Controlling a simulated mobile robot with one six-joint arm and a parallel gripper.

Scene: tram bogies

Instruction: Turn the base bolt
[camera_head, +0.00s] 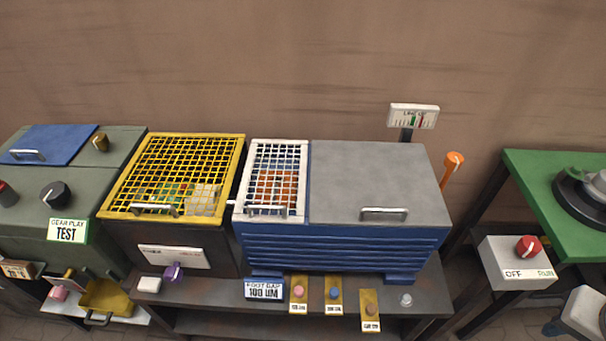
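No part is marked as the base bolt. A small pale grey, bolt-like knob (406,300) stands on the right end of the dark bench top, in front of the blue motor housing's right foot; I cannot tell for sure whether it is the base bolt. The blue ribbed housing (340,246) with a grey lid (375,180) rests on the bench on blue feet. A sign reading "FOOT GAP 100 UM" (264,290) is at the bench's front, near the left foot.
Brass tabs with pink (299,292), blue (334,294) and brown (371,309) knobs line the bench front. Yellow (179,138) and white (278,146) mesh guards cover the left part. An orange-topped lever (454,160) rises behind. An OFF/RUN box (511,256) stands right.

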